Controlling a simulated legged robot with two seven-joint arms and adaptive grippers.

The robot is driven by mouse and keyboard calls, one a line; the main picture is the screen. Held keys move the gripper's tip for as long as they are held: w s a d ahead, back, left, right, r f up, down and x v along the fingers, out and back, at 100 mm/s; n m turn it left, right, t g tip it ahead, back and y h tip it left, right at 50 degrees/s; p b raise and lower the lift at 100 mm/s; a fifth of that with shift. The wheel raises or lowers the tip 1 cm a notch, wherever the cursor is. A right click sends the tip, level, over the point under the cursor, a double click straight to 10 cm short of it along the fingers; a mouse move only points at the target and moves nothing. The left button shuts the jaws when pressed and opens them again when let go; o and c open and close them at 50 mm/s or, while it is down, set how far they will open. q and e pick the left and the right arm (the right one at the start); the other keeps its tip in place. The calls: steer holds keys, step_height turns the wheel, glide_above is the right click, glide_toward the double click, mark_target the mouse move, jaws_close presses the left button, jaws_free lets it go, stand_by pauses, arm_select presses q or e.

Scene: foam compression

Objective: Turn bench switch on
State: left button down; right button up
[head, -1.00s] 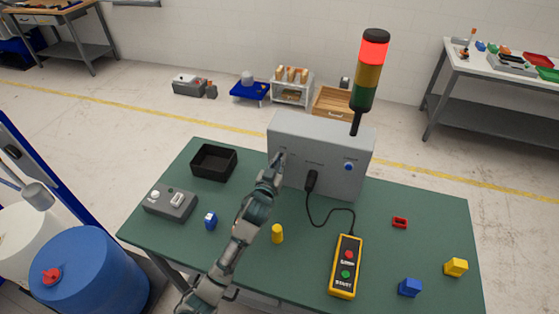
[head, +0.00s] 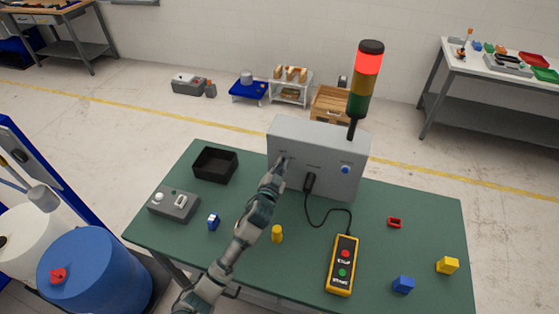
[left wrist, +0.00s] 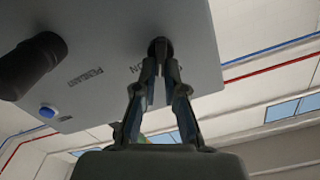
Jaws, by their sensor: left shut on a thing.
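The bench switch (left wrist: 158,46) is a small dark lever on the face of a grey control box (head: 335,137). The box stands at the back of the green bench. In the left wrist view, the letters "ON" show beside the switch. My left gripper (left wrist: 160,68) reaches up to the box face, and its two fingers are closed on the switch lever. In the head view, my left gripper (head: 281,166) hides the switch. The signal tower (head: 364,85) on the box has its red top lit. My right gripper is not in view.
A black plug (head: 309,182) with a cable joins the box to a yellow pendant (head: 342,265). A blue button (head: 345,170) sits on the box face. A black tray (head: 215,165), a grey switch box (head: 174,204) and several small blocks lie on the bench.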

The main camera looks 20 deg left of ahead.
arm_select(q)
steer(key=m, duration=0.1)
steer(key=m+p, duration=0.2)
steer(key=shift+d+m, duration=0.25)
steer(key=shift+m, duration=0.15)
steer(key=m+p, duration=0.1)
steer(key=m, duration=0.2)
steer(key=shift+d+f+m+p, duration=0.15)
steer(key=shift+f+m+p, duration=0.15)
steer(key=shift+p, duration=0.05)
steer(key=m+p, duration=0.1)
steer(key=m, duration=0.1)
steer(key=f+m, duration=0.1)
steer(key=m, duration=0.2)
steer(key=shift+d+p, duration=0.1)
steer(key=shift+p, duration=0.25)
steer(key=shift+s+f+m, duration=0.1)
steer(key=shift+f+m, duration=0.1)
steer(key=shift+m, duration=0.1)
steer(key=c, duration=1.2)
jaws_free()
steer(key=shift+c, duration=0.2)
steer(key=shift+r, duration=0.1)
steer(key=shift+d, duration=0.1)
